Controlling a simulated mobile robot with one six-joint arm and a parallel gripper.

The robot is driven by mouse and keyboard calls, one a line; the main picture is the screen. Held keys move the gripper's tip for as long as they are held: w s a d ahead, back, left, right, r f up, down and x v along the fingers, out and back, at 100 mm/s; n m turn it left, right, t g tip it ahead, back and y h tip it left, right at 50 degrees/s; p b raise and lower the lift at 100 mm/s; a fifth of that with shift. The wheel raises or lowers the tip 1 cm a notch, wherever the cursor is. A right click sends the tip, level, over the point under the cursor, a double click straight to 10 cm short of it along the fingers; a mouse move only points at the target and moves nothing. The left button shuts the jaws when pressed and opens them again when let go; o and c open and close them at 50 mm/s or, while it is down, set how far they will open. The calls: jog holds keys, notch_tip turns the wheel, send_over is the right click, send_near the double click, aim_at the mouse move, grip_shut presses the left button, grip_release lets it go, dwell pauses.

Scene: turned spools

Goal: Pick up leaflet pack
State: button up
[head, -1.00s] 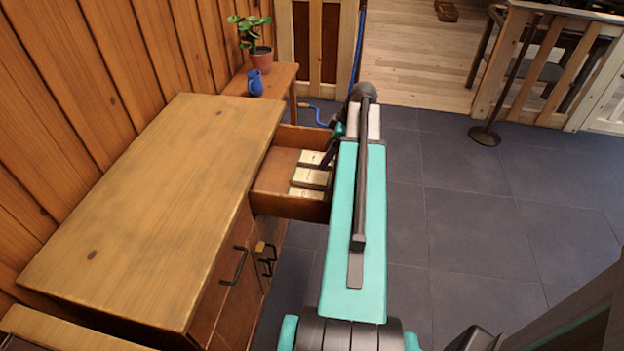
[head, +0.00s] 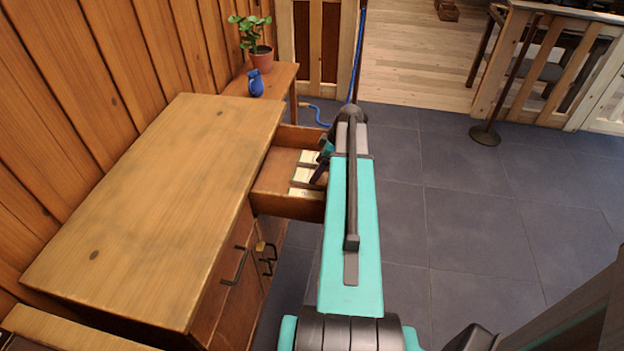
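The open drawer (head: 270,203) juts out from the right side of the wooden cabinet. Pale, cream packs with dark bands (head: 303,183) lie in it, towards its right side; one of these may be the leaflet pack, but I cannot tell which. My gripper (head: 320,172) is small and dark here, low over the packs at the drawer's right part. My arm partly hides it and the drawer's right end. I cannot see whether its fingers are apart or touching a pack.
The cabinet top (head: 150,190) is bare. A small table (head: 279,78) behind it holds a potted plant (head: 260,58) and a blue jug (head: 255,84). A thin post on a round base (head: 485,135) stands at the right. The grey tiled floor (head: 470,225) is open.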

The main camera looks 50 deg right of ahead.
jog(key=shift+d+p+x, duration=0.1)
jog(key=shift+p+x, duration=0.25)
jog(key=shift+x, duration=0.95)
jog(key=shift+d+p+x, duration=0.15)
jog(key=shift+p+x, duration=0.15)
jog(key=shift+x, duration=1)
jog(key=shift+w, duration=0.1)
jog(key=c, duration=1.3)
jog(key=shift+o, duration=0.2)
jog(key=shift+r, duration=0.15)
notch_tip(320, 180, up, 10)
jog(key=b, duration=0.1)
